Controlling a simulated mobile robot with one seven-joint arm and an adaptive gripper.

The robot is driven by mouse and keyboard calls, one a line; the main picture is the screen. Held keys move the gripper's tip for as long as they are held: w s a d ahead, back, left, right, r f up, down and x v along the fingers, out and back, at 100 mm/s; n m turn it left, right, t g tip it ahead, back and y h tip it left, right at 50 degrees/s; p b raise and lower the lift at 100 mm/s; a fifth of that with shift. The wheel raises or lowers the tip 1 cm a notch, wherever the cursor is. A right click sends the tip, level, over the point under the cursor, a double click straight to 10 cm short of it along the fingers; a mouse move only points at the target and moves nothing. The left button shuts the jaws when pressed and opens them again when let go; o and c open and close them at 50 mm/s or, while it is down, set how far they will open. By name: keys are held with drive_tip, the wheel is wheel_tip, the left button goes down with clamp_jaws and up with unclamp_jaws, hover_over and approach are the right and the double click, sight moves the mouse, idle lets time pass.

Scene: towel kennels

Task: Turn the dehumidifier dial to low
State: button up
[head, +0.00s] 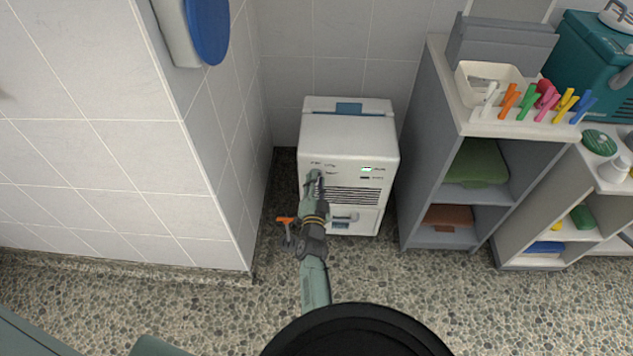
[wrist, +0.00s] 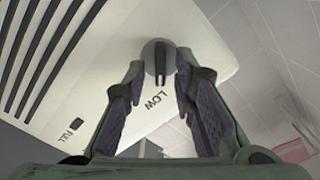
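The dehumidifier (head: 345,140) is a white box on the floor against the tiled wall. Its grey round dial (wrist: 158,70) sits between my fingertips in the wrist view, with a dark mark across its face. The printed word LOW (wrist: 155,104) is just below the dial there, roughly in line with the mark. FULL (wrist: 75,127) is printed beside a small dark spot farther left. My gripper (wrist: 159,75) has one finger on each side of the dial, and both tips appear to touch it. In the head view my gripper (head: 315,178) covers the dial at the front panel's upper left.
A grey shelf (head: 415,180) with a bin and coloured pegs stands close on the right. A tiled wall corner (head: 230,170) is on the left. An orange-handled object (head: 286,222) is left of my arm.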

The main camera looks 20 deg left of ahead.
drive_tip(key=v, duration=0.7)
drive_tip(key=shift+s, duration=0.3)
idle(0.5)
